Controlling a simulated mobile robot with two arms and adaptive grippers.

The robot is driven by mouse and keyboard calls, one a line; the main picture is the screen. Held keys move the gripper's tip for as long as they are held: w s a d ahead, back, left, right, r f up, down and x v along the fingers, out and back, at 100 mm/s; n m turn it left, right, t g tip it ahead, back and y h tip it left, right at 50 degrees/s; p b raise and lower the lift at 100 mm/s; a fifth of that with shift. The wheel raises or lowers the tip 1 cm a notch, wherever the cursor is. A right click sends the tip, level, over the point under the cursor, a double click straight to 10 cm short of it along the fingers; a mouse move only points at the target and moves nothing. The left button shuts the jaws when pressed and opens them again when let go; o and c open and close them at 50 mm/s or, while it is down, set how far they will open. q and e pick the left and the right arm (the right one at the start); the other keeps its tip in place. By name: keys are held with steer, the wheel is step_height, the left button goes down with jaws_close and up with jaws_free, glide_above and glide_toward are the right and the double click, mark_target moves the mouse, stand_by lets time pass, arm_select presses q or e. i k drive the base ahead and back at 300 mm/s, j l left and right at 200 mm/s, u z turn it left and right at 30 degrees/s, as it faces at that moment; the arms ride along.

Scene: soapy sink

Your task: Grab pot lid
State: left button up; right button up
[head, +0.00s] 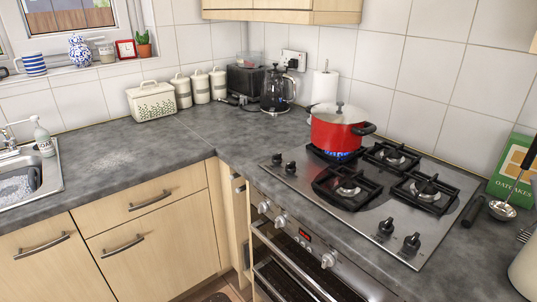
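A red pot (336,134) stands on the back left burner of the gas hob, with a blue flame (333,154) under it. A black handle (366,128) sticks out at its right side. The pot lid (338,113) is pale, with a small knob on top, and sits on the pot. Neither my left nor my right gripper shows in the head view.
The hob (300,181) has several black burner grates and knobs. A black kettle (277,92) and a paper roll (325,86) stand behind the pot. The left worktop (115,165) is largely clear.

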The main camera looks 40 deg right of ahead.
mark_target(320, 112)
steer(key=z, duration=1.1)
